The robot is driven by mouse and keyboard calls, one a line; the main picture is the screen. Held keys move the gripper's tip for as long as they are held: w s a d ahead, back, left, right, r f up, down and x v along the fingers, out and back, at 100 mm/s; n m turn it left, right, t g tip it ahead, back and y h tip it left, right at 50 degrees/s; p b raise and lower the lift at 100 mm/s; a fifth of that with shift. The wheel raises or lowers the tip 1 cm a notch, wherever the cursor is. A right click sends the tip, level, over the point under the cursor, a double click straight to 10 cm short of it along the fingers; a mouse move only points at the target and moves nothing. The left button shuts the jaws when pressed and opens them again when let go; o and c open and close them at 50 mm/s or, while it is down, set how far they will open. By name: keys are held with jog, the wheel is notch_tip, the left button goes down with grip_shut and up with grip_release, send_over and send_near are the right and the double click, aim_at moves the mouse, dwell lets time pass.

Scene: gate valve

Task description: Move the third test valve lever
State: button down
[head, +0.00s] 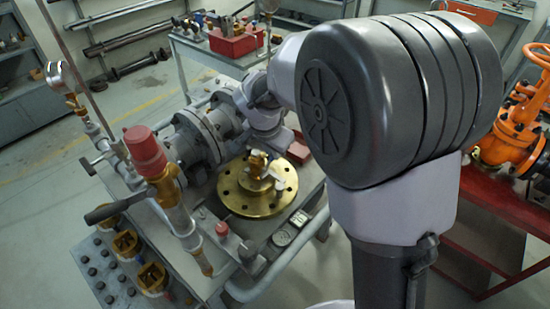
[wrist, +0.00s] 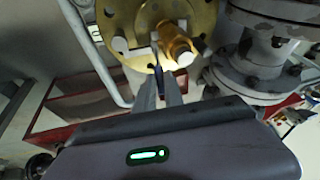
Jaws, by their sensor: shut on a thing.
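In the wrist view, the two grey fingers of my gripper (wrist: 160,82) are closed around a narrow, dark blue piece that looks like a valve lever (wrist: 159,73). A small brass valve (wrist: 176,42) sits just beyond the fingertips, in front of a round brass flange (wrist: 205,18). In the head view, the brass flange (head: 240,202) lies on the workbench with the small brass valve (head: 257,161) at its middle. My arm covers much of the right side there, and the fingertips and lever cannot be made out clearly.
A red-capped valve (head: 145,152) with a dark lever (head: 113,208) stands left of the flange. A large grey gate valve (head: 195,140) is close behind. An orange valve (head: 515,120) stands at right. A red box (head: 233,42) sits on a rear cart. Open floor lies at left.

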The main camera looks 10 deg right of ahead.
jog(key=shift+s+a, duration=0.1)
dwell(0.4)
jog(key=c, duration=1.4)
grip_release()
jog(key=shift+c, duration=0.2)
jog(key=p+v, duration=0.5)
jog(key=v, duration=1.2)
jog(key=shift+a+p, duration=0.25)
jog(key=shift+p, duration=0.1)
jog(key=shift+s+r, duration=0.1)
jog(key=shift+s, duration=0.05)
